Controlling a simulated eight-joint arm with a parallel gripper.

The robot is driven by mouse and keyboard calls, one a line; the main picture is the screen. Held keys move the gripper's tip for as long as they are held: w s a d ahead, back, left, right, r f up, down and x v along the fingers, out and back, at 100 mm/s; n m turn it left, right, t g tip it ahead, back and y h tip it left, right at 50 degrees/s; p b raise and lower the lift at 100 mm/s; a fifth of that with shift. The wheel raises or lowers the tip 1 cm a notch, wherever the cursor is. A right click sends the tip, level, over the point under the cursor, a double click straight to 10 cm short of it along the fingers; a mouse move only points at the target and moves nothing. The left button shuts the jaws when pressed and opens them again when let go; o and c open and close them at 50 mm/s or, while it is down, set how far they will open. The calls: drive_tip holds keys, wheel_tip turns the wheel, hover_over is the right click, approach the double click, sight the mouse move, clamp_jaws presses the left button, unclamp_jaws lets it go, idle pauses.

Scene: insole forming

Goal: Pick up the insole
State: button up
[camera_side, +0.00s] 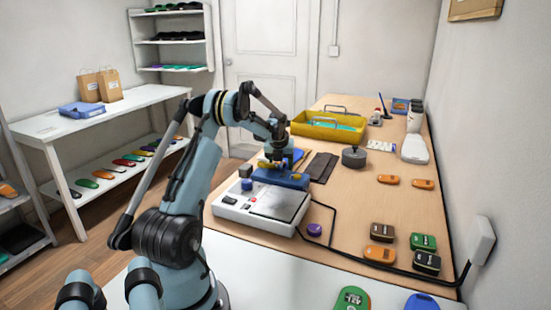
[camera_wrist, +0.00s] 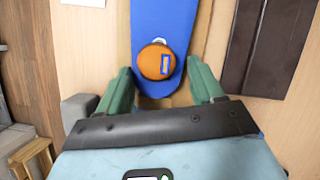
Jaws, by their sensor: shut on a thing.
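The blue insole (camera_wrist: 157,22) shows in the wrist view, with a round orange heel patch (camera_wrist: 150,62) at its near end. My gripper (camera_wrist: 159,67) has one green finger on each side of this heel end and is shut on the insole. The insole's far end runs out of the top of the wrist view. In the side view my gripper (camera_side: 275,156) is low over the bench, just above a blue shape (camera_side: 284,179) behind the white machine. The contact between fingers and insole is too small to tell there.
The white press-like machine (camera_side: 232,205) stands in front of my gripper. Dark flat pieces (camera_side: 321,167) and a grey lidded pot (camera_side: 354,157) lie to the right. A yellow tray (camera_side: 310,128) is behind. Several orange, green and black pieces lie on the right.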

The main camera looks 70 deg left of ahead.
drive_tip(key=shift+c, duration=0.5)
drive_tip(key=shift+r, duration=0.1)
drive_tip(key=shift+r, duration=0.8)
drive_tip(key=r, duration=0.2)
drive_tip(key=shift+w+d+r, duration=0.15)
drive_tip(key=shift+d+r, duration=0.1)
drive_tip(key=shift+r, duration=0.05)
drive_tip(key=w+d+r, duration=0.1)
drive_tip(key=d+r, duration=0.1)
drive_tip(key=d, duration=0.1)
drive_tip(key=w+d+r, duration=0.1)
drive_tip(key=d+r, duration=0.1)
drive_tip(key=d, duration=0.2)
drive_tip(key=w+d+r, duration=0.1)
drive_tip(key=d+r, duration=0.1)
drive_tip(key=d, duration=0.1)
drive_tip(key=shift+w+d+r, duration=0.25)
drive_tip(key=shift+w+r, duration=0.05)
drive_tip(key=shift+w, duration=0.1)
drive_tip(key=shift+r, duration=2.55)
drive_tip(key=shift+c, duration=0.2)
drive_tip(key=shift+f, duration=0.1)
